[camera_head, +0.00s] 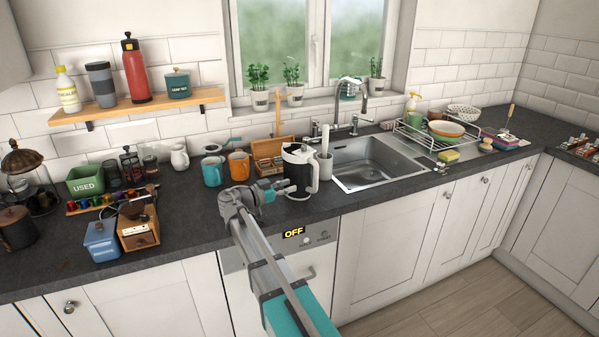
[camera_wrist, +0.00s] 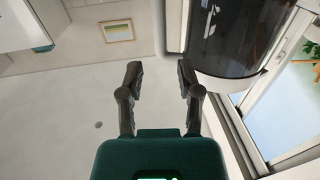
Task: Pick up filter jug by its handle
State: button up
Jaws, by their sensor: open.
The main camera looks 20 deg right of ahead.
aim_at(315, 186)
jog(key=shift+w+d, duration=0.2)
jog(key=shift+d, duration=1.15)
jog(key=shift+w+d, duration=0.2)
jog(key=shift+d, duration=1.1)
jog(key=shift+d, duration=0.1)
jog(key=shift+w+d+r, duration=0.1)
jog(key=shift+w+d, duration=0.1)
jog(key=shift+d, duration=1.05)
jog(key=shift+w+d+r, duration=0.1)
jog(key=shift+w+d, duration=0.1)
jog(key=shift+d, duration=1.05)
grip_shut()
